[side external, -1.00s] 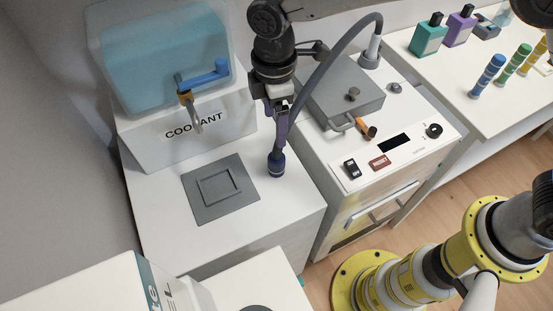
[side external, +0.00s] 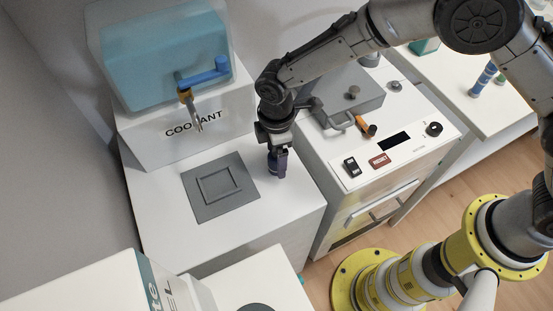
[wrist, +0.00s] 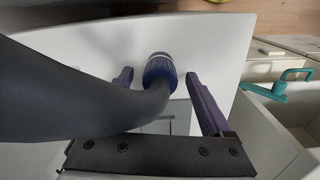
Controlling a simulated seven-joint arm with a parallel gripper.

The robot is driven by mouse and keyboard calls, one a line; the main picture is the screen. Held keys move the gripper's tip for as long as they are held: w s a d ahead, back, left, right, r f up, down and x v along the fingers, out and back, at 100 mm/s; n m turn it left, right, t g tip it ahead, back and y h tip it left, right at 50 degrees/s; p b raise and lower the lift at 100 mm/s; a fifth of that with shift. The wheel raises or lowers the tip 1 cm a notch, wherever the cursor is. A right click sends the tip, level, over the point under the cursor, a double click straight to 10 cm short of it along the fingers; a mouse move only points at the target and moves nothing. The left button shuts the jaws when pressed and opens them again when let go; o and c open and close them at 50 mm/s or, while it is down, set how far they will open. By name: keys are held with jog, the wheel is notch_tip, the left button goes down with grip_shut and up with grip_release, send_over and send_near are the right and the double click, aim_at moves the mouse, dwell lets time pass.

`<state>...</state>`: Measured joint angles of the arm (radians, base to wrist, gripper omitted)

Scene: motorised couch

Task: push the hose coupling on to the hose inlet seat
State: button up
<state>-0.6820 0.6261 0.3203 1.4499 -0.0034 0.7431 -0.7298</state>
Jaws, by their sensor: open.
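The hose coupling (wrist: 160,68) is a dark blue ribbed collar on the end of a thick dark grey hose (wrist: 80,95), which runs off to the left in the wrist view. It stands on the white counter. My gripper (side external: 279,170) is low over the counter, right of the grey square plate, and hides most of the coupling in the side view. In the wrist view my gripper (wrist: 158,76) is open, with one finger on each side of the coupling and gaps showing. A small round grey fitting (side external: 396,87) is on the machine top; I cannot tell whether it is the inlet seat.
The coolant tank (side external: 160,65) with a blue-handled tap (side external: 203,75) stands at the back left. A grey recessed plate (side external: 196,208) lies on the counter. The machine's grey lid (side external: 345,90) and control panel (side external: 400,150) are to the right. The front counter is clear.

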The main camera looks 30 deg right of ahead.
jog(key=shift+f, duration=0.5)
grip_shut()
jog(key=shift+r, duration=0.15)
